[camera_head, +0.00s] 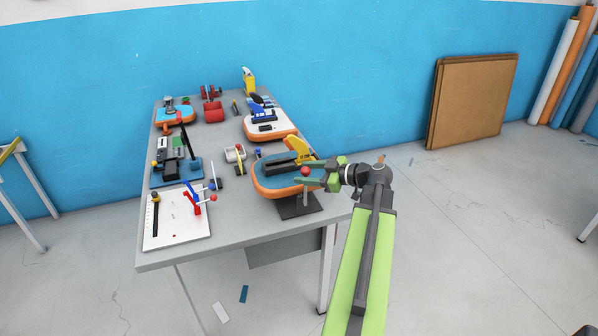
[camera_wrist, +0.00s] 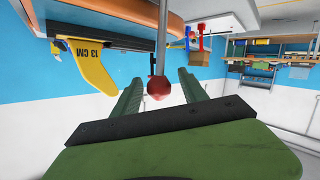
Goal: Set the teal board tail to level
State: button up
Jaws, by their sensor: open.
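The teal board (camera_head: 265,180) with an orange rim lies on a dark stand at the table's near right side. Its yellow tail fin (camera_head: 299,149) tilts up at the far end. The wrist view, which looks upside down, shows the fin (camera_wrist: 90,66) marked "13 CM" and the board's orange rim (camera_wrist: 125,18). A red ball knob (camera_head: 305,171) sits on a grey rod at the board's right side. My gripper (camera_head: 312,172) is open at the knob. In the wrist view the knob (camera_wrist: 158,88) is between the two green fingers (camera_wrist: 157,76); I cannot tell whether they touch it.
A white-topped orange board (camera_head: 268,124) lies behind the teal one, and a smaller teal-topped board (camera_head: 175,115) at the back left. A white panel with levers (camera_head: 176,222) is at the front left.

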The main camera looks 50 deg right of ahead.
jog(key=p+v, duration=0.3)
jog(key=v, duration=1.1)
jog(key=shift+s, duration=0.2)
jog(key=shift+w, duration=0.1)
